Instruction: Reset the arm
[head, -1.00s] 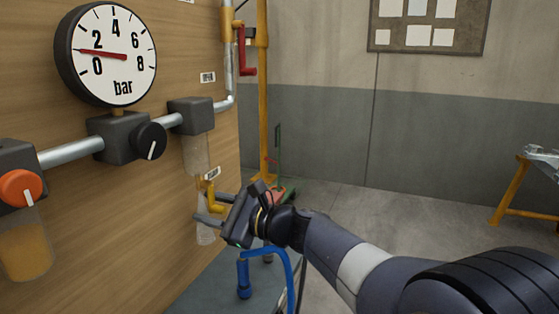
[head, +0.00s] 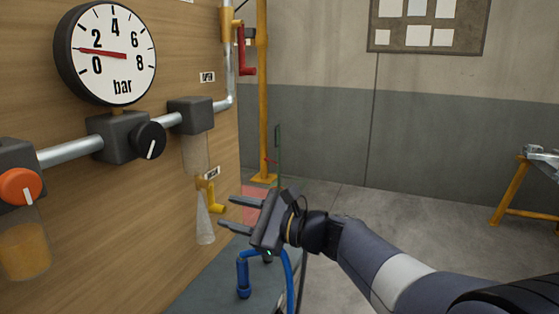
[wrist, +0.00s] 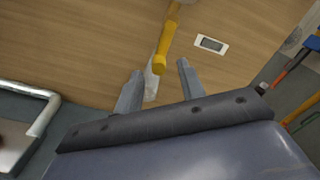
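My gripper (head: 228,214) is in the lower middle of the head view, at the end of my arm. Its two fingers are spread apart and point left toward the wooden panel. Nothing is between them. The yellow valve handle (head: 215,196) is on the panel, just left of and above the fingers in the head view. In the wrist view my gripper (wrist: 158,82) also shows open, with the yellow handle (wrist: 162,50) ahead of the fingers. The fingers look apart from the handle.
A blue hose (head: 243,270) stands on the grey surface below my gripper. Open floor (head: 400,215) lies to the right.

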